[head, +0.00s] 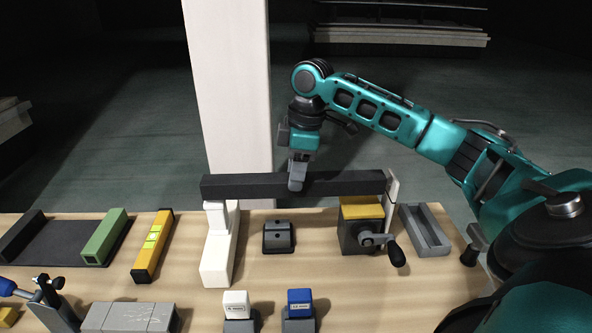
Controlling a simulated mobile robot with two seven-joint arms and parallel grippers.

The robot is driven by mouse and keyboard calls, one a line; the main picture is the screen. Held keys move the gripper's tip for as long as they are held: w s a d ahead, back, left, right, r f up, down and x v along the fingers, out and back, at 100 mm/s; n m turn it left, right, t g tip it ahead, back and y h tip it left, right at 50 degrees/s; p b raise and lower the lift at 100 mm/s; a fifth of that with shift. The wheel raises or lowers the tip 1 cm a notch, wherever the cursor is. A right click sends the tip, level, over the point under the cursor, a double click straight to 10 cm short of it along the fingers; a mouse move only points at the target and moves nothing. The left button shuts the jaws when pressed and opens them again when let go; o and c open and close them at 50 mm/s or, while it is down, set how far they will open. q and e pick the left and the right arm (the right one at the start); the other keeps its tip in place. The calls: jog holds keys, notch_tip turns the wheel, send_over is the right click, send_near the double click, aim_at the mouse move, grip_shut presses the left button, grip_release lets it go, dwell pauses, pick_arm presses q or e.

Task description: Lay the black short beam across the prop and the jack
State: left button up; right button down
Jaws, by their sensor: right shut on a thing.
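The black short beam (250,187) is level, spanning left to right above the table. My right gripper (297,180) is shut on it near its middle, from above. The beam's left end is over the white prop (217,256), at the prop's upright top. Its right end is at the jack (350,236), by the yellow top (362,212) and a thin white upright plate (391,188). I cannot tell whether the beam touches the prop or the jack's top. My left gripper is not in view.
A small dark block (279,237) sits between prop and jack. A grey channel (426,231) is right of the jack. A yellow level (153,246) and green beam (104,238) lie left. Blue (299,302) and white (236,304) labelled blocks stand in front. A white column (232,90) rises behind.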

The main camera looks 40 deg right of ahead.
jog(key=shift+f, duration=0.6)
dwell(0.8)
jog(key=c, duration=0.5)
grip_release()
jog(key=shift+f, duration=0.15)
jog(key=shift+s+d+r, duration=0.15)
jog(key=shift+r, duration=1.2)
jog(key=shift+s+d+r, duration=0.1)
jog(key=shift+r, duration=1.3)
jog(key=shift+s+d+r, duration=0.15)
jog(key=shift+r, duration=1.2)
jog(key=shift+r, duration=0.1)
jog(key=shift+s+d+r, duration=0.2)
jog(key=shift+d+r, duration=0.05)
jog(key=shift+r, duration=1.85)
jog(key=shift+s+d+r, duration=0.25)
jog(key=shift+r, duration=1.8)
jog(key=shift+s+d+r, duration=0.2)
jog(key=shift+d+r, duration=0.05)
jog(key=shift+r, duration=1.85)
